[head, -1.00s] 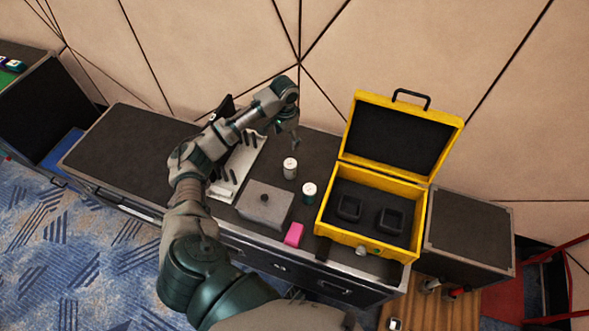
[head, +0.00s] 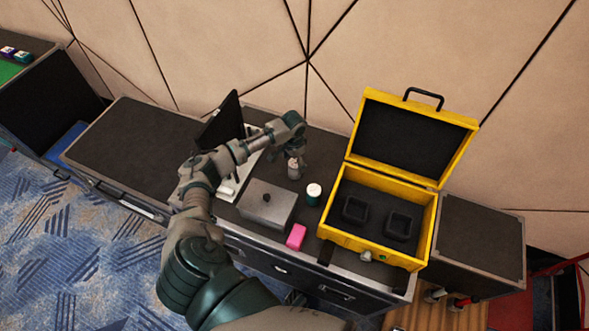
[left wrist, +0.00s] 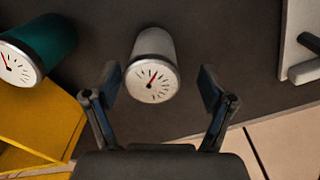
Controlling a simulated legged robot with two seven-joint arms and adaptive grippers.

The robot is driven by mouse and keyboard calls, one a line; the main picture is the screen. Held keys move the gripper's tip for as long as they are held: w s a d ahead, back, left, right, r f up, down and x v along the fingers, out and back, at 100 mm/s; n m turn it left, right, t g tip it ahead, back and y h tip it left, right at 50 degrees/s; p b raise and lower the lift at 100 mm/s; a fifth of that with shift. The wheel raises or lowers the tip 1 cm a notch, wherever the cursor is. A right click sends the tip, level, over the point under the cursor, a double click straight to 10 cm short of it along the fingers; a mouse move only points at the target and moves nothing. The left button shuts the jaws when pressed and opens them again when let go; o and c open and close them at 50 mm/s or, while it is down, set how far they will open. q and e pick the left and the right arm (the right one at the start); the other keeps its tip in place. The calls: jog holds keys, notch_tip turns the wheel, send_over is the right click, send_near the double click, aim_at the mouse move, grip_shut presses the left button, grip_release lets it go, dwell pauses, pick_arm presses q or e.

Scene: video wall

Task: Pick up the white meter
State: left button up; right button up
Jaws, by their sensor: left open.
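The white meter (head: 294,169) stands upright on the dark case top in the head view, right under my left gripper (head: 297,154). In the left wrist view the white meter (left wrist: 154,68) is a pale cylinder with a round dial and red needle. My left gripper (left wrist: 160,92) is open there, with one finger on each side of the meter's dial end and gaps visible on both sides. A green meter (head: 313,194) stands to the right of the white one, and it also shows in the left wrist view (left wrist: 38,48). My right gripper is not in view.
An open yellow case (head: 428,232) with two black foam holders stands at the right. A grey box (head: 267,203) and a pink block (head: 296,237) sit in front of the meters. A white panel and dark screen (head: 222,122) stand left. The case top's left part is clear.

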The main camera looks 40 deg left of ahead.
pick_arm(q)
jog(key=f, duration=0.2)
jog(key=d+f, duration=0.1)
jog(key=f, duration=0.1)
jog(key=shift+f+b, duration=0.1)
jog(key=shift+b, duration=0.2)
jog(key=shift+a, duration=0.2)
jog(key=c, duration=1.4)
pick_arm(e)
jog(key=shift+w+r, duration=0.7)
